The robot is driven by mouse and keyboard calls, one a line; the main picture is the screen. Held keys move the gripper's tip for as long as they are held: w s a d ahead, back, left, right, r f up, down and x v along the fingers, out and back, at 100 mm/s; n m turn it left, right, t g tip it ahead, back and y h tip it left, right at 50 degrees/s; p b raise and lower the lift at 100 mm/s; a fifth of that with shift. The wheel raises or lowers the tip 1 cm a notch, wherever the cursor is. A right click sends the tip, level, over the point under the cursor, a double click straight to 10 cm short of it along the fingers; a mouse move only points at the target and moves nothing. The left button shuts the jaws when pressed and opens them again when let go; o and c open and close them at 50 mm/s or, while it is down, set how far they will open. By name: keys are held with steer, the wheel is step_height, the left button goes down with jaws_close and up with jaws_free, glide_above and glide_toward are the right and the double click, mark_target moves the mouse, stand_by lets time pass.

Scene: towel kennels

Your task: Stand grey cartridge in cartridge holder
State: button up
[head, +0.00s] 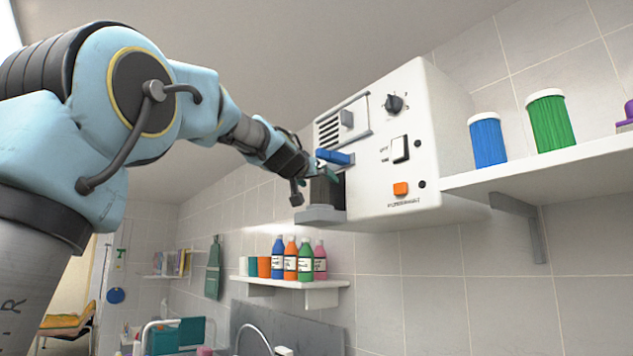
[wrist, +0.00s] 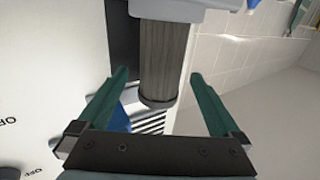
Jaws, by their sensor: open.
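The grey cartridge (wrist: 163,55) is a dark, ribbed cylinder with a band near its free end. In the head view it (head: 324,192) stands upright on a light grey ledge (head: 319,216), which looks like the cartridge holder, at the left of a white wall machine. The wrist view is upside down, with the ledge (wrist: 180,10) at its top edge. My gripper (wrist: 158,76) is open, one teal finger on each side of the cartridge with visible gaps. In the head view my gripper (head: 312,172) is beside the cartridge's upper part. How the cartridge's base seats is hidden.
The white machine (head: 440,150) has a knob, a switch and an orange button. A blue lever (head: 335,157) sticks out just above the cartridge. A shelf (head: 560,163) with blue and green jars is at right. Several bottles stand on a lower shelf (head: 280,281).

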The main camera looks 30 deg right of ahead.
steer(key=b+v, duration=0.3)
steer(key=v, duration=0.8)
steer(key=shift+b, duration=0.3)
steer(key=w+a+f+n+g+y, duration=0.1)
steer(key=w+a+f+y, duration=0.15)
steer(key=f, duration=0.55)
steer(key=w+a+f+n+y, duration=0.15)
steer(key=w+f, duration=0.25)
steer(key=f, duration=0.5)
steer(key=a+f+n+g+y, duration=0.1)
steer(key=a+f+y, duration=0.1)
steer(key=a+f, duration=0.35)
steer(key=w+a+f+g+y, duration=0.1)
steer(key=a+f, duration=0.2)
steer(key=f, duration=0.6)
steer(key=a+f+n+g+y, duration=0.1)
steer(key=a+f+y, duration=0.1)
steer(key=a+f, duration=0.35)
steer(key=s+a+f+n+g+y, duration=0.1)
steer(key=s+a+f+g, duration=0.1)
steer(key=s+a+f, duration=0.3)
steer(key=s+a+f+n+g+y, duration=0.1)
steer(key=s+a+f, duration=0.5)
steer(key=f, duration=0.6)
steer(key=s+a+f+n+g+y, duration=0.2)
steer(key=s+a+f+g, duration=0.1)
steer(key=s+a+f, duration=0.3)
step_height(320, 180, down, 3)
steer(key=shift+s+r, duration=0.1)
steer(key=shift+s, duration=0.55)
